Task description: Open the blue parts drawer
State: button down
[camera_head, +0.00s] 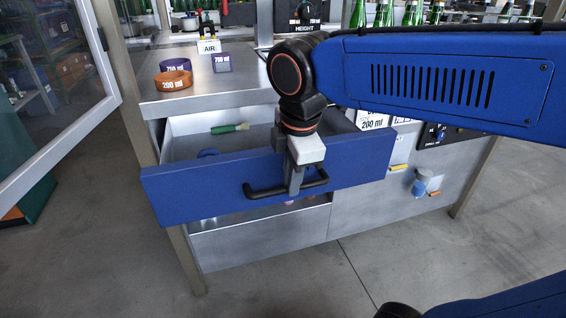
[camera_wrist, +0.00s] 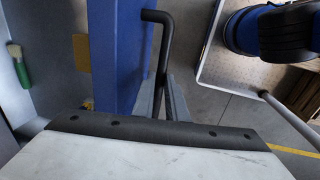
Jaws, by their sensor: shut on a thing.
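The blue parts drawer (camera_head: 215,186) stands pulled out from the metal bench in the head view, and its inside shows behind the blue front. A black bar handle (camera_head: 264,192) is fixed across the front. My gripper (camera_head: 296,188) is at the handle's middle to right part, pointing down, and is shut on it. In the wrist view the blue front (camera_wrist: 116,50) runs up the picture, with the black handle (camera_wrist: 161,50) beside it passing between my gripper's fingers (camera_wrist: 165,105). The handle's gripped part is partly hidden by the fingers.
A green-handled brush (camera_head: 230,129) lies in the drawer. Orange (camera_head: 173,80) and purple (camera_head: 222,62) ring-shaped parts sit on the bench top. A glass door (camera_head: 60,90) stands at the left. The floor before the drawer is clear at the lower middle.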

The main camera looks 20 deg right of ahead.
jog(key=shift+s, duration=1.85)
jog(key=c, duration=1.8)
grip_release()
jog(key=shift+o, duration=0.2)
jog(key=shift+r, duration=0.1)
jog(key=s+r, duration=0.3)
jog(key=r, duration=1.4)
jog(key=shift+d, duration=0.15)
jog(key=shift+s, duration=0.2)
